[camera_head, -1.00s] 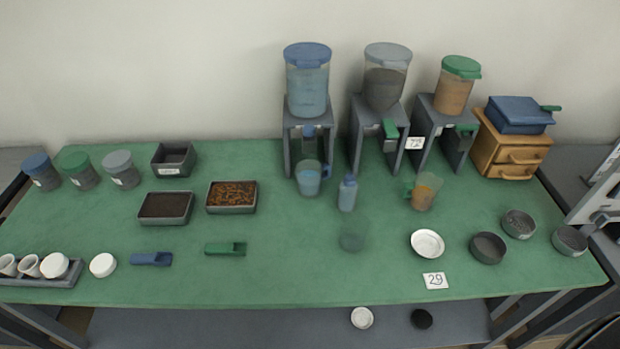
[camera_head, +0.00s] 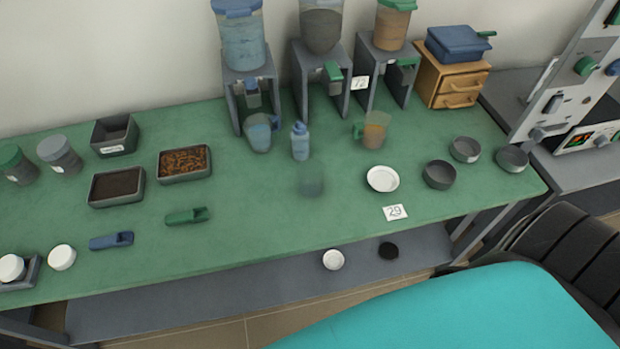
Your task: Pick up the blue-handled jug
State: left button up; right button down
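The blue-handled jug (camera_head: 259,136) stands upright on the green table (camera_head: 240,221), in front of the dispenser with the blue lid (camera_head: 238,36). It holds something pale blue, and its blue handle is on its right side. A green-handled jug (camera_head: 373,130) with orange-brown contents stands further right. Neither of my grippers shows in the head view.
A small blue bottle (camera_head: 300,141) stands close right of the blue-handled jug, and a faint clear cup (camera_head: 311,179) stands in front. A white dish (camera_head: 382,179) and grey bowls (camera_head: 439,174) lie to the right. A turquoise surface (camera_head: 455,314) fills the lower right.

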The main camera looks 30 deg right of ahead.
aim_at(258, 129)
jog(key=j, duration=0.65)
jog(key=i+j+z, duration=0.1)
jog(key=j, duration=0.6)
